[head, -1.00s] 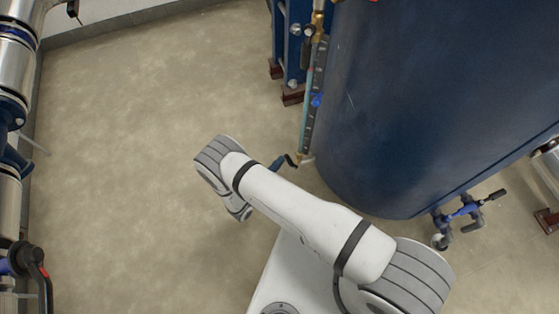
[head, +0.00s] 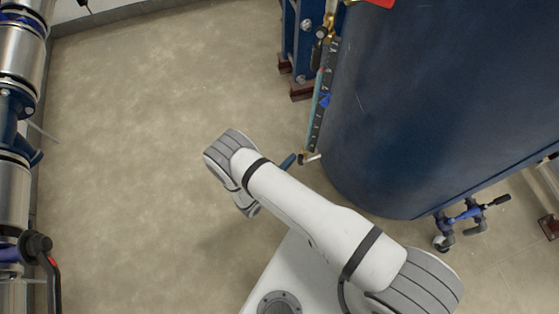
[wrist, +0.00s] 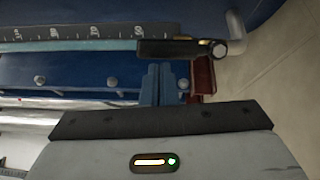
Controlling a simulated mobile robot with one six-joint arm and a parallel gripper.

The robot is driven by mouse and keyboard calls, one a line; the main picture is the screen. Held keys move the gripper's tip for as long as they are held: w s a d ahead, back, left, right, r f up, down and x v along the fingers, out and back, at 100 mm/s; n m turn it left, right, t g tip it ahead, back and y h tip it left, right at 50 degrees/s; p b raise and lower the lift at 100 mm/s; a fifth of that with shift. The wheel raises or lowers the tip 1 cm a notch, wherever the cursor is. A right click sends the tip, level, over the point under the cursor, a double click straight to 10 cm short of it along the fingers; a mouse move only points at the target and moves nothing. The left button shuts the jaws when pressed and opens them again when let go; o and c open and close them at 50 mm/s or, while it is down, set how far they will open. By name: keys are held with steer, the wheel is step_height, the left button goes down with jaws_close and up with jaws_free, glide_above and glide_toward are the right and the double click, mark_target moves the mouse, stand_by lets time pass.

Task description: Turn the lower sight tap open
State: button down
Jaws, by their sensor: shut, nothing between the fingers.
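The lower sight tap (head: 303,157) sits at the bottom of the sight gauge (head: 319,108) beside the blue tank. In the wrist view its dark lever (wrist: 165,48) lies roughly parallel to the gauge scale (wrist: 75,45), with a pale round end at the right. My gripper (wrist: 160,66) has its blue fingers side by side, shut and empty. The fingertips meet the lever's near edge in the picture, toward its free end; I cannot tell if they touch. In the head view my gripper (head: 291,159) is just left of the tap, and the lever is hard to make out.
A blue frame (head: 297,40) stands behind the gauge. Steel pipework (head: 15,110) runs along the left. The floor (head: 150,120) between is clear.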

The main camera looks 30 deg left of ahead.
steer(key=shift+a, duration=0.1)
steer(key=s+a, duration=0.5)
steer(key=s, duration=0.5)
steer(key=shift+a, duration=0.3)
steer(key=shift+s, duration=0.1)
